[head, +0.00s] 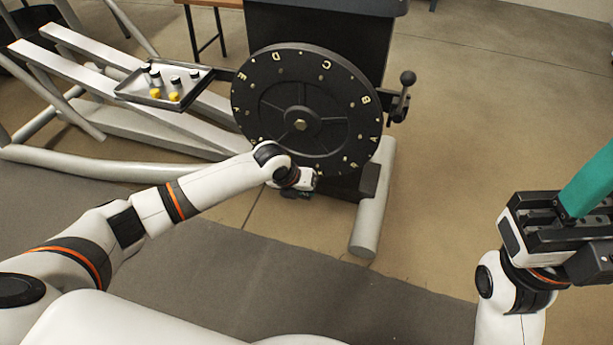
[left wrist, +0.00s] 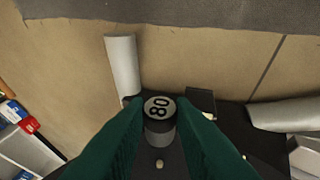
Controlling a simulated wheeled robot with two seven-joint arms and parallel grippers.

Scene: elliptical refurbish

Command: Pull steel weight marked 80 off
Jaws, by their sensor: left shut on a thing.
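The steel weight marked 80 (left wrist: 160,107) is a short grey cylinder with a dark end face and a white number that appears upside down in the left wrist view. The teal fingers of my left gripper (left wrist: 160,122) are shut on its sides. In the head view my left gripper (head: 302,186) is at the lower edge of the large black lettered disc (head: 280,135), and the weight is hidden there. Whether the weight still touches the disc cannot be told. My right gripper (head: 572,205) is at the right edge with a teal finger showing, away from the disc; its opening is unclear.
A dark tray (head: 193,103) with several small weights and yellow pieces stands left of the disc. A crank handle (head: 403,95) sticks out at its right. White frame beams (head: 100,165) lie at the left. The floor between the disc and my right arm is clear.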

